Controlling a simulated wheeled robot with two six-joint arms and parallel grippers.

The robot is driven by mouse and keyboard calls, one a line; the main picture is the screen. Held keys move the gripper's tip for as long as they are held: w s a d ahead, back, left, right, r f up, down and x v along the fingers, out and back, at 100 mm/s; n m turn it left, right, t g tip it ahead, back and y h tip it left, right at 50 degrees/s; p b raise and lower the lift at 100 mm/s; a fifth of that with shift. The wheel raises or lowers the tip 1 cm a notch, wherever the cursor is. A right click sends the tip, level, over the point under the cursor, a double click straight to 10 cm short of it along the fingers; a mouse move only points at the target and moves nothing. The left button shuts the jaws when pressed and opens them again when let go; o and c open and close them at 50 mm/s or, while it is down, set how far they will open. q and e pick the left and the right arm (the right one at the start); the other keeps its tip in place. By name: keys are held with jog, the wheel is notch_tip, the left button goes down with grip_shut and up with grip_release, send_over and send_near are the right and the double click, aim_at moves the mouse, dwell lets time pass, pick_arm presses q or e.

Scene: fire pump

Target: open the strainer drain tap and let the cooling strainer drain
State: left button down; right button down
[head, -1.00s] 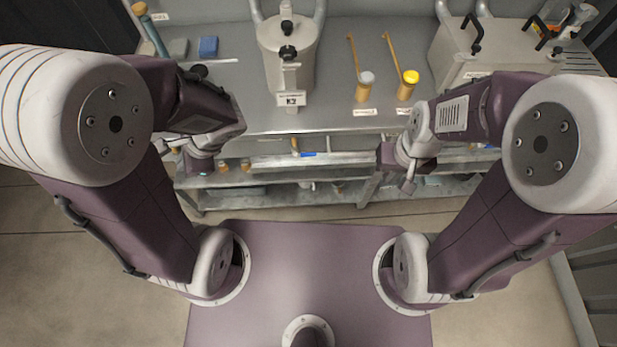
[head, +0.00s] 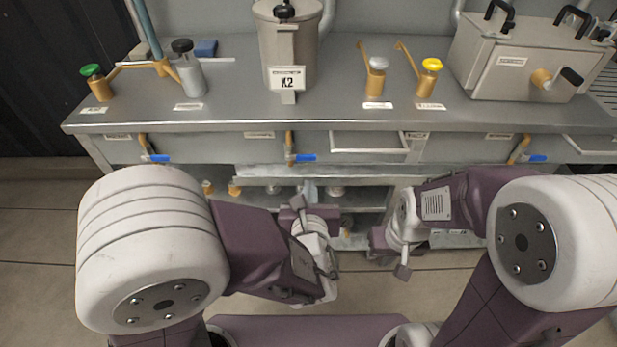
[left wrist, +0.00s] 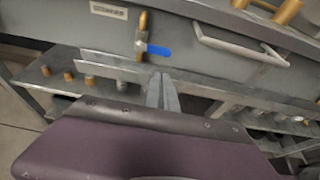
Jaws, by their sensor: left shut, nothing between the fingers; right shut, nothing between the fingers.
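A grey canister marked K2 (head: 290,50), with a black knob on top, stands on the bench; it may be the cooling strainer. Below it on the bench front is a brass tap with a blue lever (head: 303,158). The lever points right, roughly horizontal. The left wrist view shows a blue-lever tap (left wrist: 158,50) just beyond my fingers, apart from them. My left gripper (head: 298,204) is shut and empty, below and in front of the bench's middle; its fingers also show in the left wrist view (left wrist: 162,92). My right gripper (head: 402,271) is shut and empty, farther right and lower.
Similar blue-lever taps are at the left (head: 158,158) and right (head: 537,158). A drawer-like handle (head: 370,150) juts out right of the middle tap. Brass valves with white (head: 378,64) and yellow (head: 431,65) caps and a grey box (head: 515,62) stand on top. A shelf runs below.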

aim_at(301, 158)
pick_arm(q)
jog(key=b+x, duration=0.2)
jog(key=x, duration=0.8)
jog(key=shift+a, duration=0.1)
